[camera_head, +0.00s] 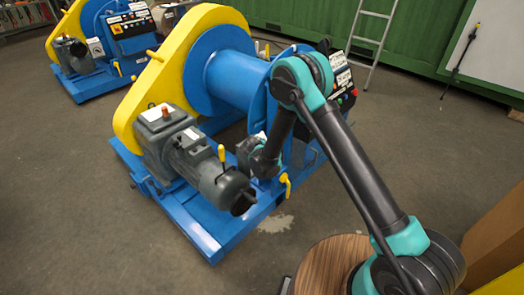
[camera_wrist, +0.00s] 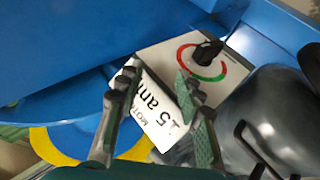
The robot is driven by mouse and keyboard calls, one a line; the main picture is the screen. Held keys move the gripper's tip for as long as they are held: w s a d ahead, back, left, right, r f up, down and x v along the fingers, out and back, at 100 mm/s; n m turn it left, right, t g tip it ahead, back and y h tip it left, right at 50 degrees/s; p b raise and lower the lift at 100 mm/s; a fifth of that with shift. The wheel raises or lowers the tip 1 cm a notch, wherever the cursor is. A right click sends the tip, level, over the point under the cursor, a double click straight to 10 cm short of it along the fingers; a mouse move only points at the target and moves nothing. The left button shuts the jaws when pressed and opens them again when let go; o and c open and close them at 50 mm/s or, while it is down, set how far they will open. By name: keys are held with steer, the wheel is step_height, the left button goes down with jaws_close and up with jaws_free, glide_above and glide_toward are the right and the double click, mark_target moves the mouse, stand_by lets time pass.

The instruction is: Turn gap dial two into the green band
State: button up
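A black dial knob (camera_wrist: 208,52) sits on a pale panel (camera_wrist: 158,53) in the wrist view, ringed by a red and a green arc. The green arc lies on the lower right side. The knob's exact pointer direction is too small to tell, and no number marks which gap dial it is. My gripper (camera_wrist: 159,82) is open and empty, its fingers apart to the lower left of the knob and not touching it. In the head view my gripper end (camera_head: 262,158) is beside the grey motor; the dial cannot be made out there.
A white label (camera_wrist: 158,108) reading "15 am" lies behind my fingers. A dark rounded motor housing (camera_wrist: 275,115) is close on the right. The blue winch drum (camera_head: 238,78), yellow chain guard (camera_head: 160,75) and grey motor (camera_head: 205,168) surround my gripper. Open floor lies left.

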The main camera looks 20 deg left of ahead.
steer(key=shift+w+d+f, duration=0.1)
steer(key=shift+w+d, duration=0.05)
steer(key=shift+d, duration=0.1)
steer(key=d+r+m+g+y, duration=0.25)
steer(key=d+r+g, duration=0.4)
steer(key=g, duration=0.35)
steer(key=shift+y, duration=0.55)
steer(key=x, duration=1.1)
steer(key=w+d+x, duration=0.1)
steer(key=x, duration=0.5)
steer(key=shift+w+f, duration=0.1)
steer(key=shift+f, duration=0.2)
steer(key=shift+c, duration=0.5)
jaws_close()
